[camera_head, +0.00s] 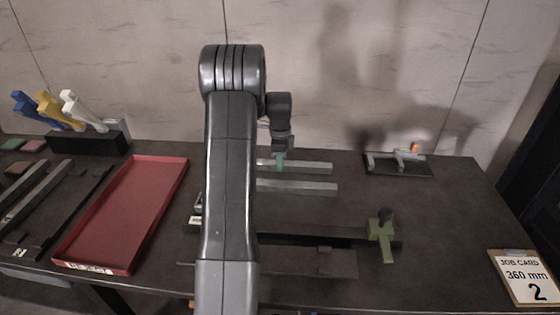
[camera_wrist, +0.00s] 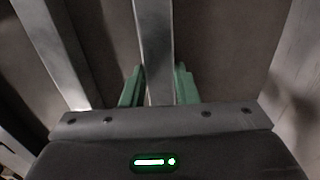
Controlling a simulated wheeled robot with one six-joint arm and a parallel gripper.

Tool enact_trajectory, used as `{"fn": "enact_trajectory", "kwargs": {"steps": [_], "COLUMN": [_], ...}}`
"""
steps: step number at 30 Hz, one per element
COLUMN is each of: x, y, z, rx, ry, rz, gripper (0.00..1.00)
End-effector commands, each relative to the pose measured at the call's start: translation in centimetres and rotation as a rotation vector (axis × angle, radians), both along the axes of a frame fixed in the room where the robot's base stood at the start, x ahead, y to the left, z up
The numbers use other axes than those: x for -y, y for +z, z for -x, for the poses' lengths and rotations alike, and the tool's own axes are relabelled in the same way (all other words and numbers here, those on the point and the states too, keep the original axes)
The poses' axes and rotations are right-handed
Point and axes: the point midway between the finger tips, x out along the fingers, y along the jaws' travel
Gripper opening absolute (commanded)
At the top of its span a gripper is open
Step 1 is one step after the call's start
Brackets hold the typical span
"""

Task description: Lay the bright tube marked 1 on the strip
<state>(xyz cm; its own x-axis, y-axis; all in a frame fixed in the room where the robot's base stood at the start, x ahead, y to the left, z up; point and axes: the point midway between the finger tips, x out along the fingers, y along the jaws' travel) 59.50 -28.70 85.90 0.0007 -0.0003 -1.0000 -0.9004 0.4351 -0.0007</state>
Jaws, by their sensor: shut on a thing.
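My gripper (camera_head: 280,160) is at the back of the table, its green fingers shut around a bright grey tube (camera_head: 310,168). In the wrist view the tube (camera_wrist: 155,40) runs between the two fingers of my gripper (camera_wrist: 158,88). A second bright bar (camera_head: 310,187) lies parallel just in front and shows at left in the wrist view (camera_wrist: 55,50). I cannot read a mark 1 on either, nor tell whether the held tube touches the table. A long dark strip (camera_head: 315,231) lies nearer the front, partly hidden by my arm; I cannot tell if it is the task's strip.
A green clamp-like piece (camera_head: 382,238) stands at the dark strip's right end. A red tray (camera_head: 118,220) is at left, beside dark rails. A rack (camera_head: 95,138) holds coloured handles. A small fixture (camera_head: 398,164) stands back right. A job card (camera_head: 525,280) reads 360 mm, 2.

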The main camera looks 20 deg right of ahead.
Motion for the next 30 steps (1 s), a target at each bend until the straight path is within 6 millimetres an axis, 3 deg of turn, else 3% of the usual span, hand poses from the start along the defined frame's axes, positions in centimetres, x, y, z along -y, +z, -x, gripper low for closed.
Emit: {"fn": "enact_trajectory", "kwargs": {"steps": [1,4,16,30], "x": [0.0,0.0,0.0,0.0], "y": [-0.1,-0.1,0.9,10.1], "z": [0.0,0.0,0.0,0.0], "rx": [-0.001,-0.001,0.002,0.003], "ry": [0.0,0.0,0.0,0.0], "rz": [0.0,0.0,0.001,0.001], "gripper": [0.31,0.49,0.49,0.49]}}
